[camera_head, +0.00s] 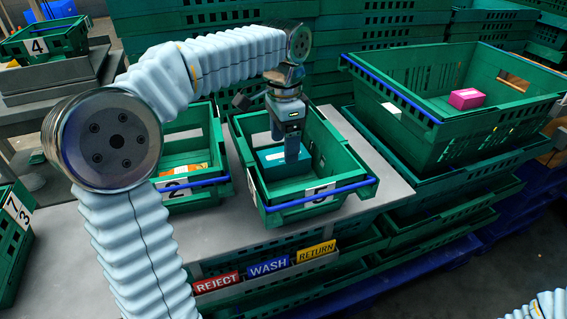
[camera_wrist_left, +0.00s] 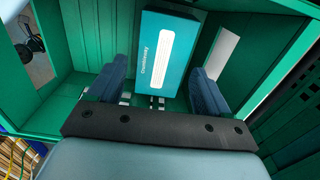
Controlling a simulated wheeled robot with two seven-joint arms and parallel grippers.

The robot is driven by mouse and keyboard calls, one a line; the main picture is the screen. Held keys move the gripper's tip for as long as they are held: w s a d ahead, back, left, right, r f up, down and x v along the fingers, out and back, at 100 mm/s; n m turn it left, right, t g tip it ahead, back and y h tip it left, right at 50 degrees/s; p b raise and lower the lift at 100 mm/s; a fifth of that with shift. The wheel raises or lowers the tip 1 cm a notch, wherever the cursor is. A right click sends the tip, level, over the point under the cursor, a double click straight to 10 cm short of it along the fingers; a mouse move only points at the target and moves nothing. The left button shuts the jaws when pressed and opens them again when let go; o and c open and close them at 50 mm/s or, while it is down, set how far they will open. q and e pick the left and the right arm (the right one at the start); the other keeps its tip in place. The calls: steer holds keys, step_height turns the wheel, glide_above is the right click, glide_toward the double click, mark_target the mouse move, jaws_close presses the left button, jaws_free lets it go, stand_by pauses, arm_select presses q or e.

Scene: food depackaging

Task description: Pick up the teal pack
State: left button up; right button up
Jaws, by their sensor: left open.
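The teal pack (camera_head: 286,162) stands inside the middle green crate (camera_head: 248,183), the one with a number label partly hidden by the blue bar. In the left wrist view the teal pack (camera_wrist_left: 167,50) shows a white label and lies between and beyond the two blue fingers. My left gripper (camera_head: 292,155) reaches down into this crate, just over the pack. It is open, with a finger on each side of the pack in the left wrist view (camera_wrist_left: 158,88); I cannot tell whether they touch it. My right gripper is not in view.
Crate 2 (camera_head: 193,203) with orange items stands to the left. REJECT, WASH and RETURN signs (camera_head: 267,268) are at the table front. Crate walls surround the left gripper closely.

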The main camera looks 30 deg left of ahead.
arm_select(q)
step_height(320, 180, down, 5)
steer(key=shift+a+f, duration=0.1)
steer(key=c, duration=0.8)
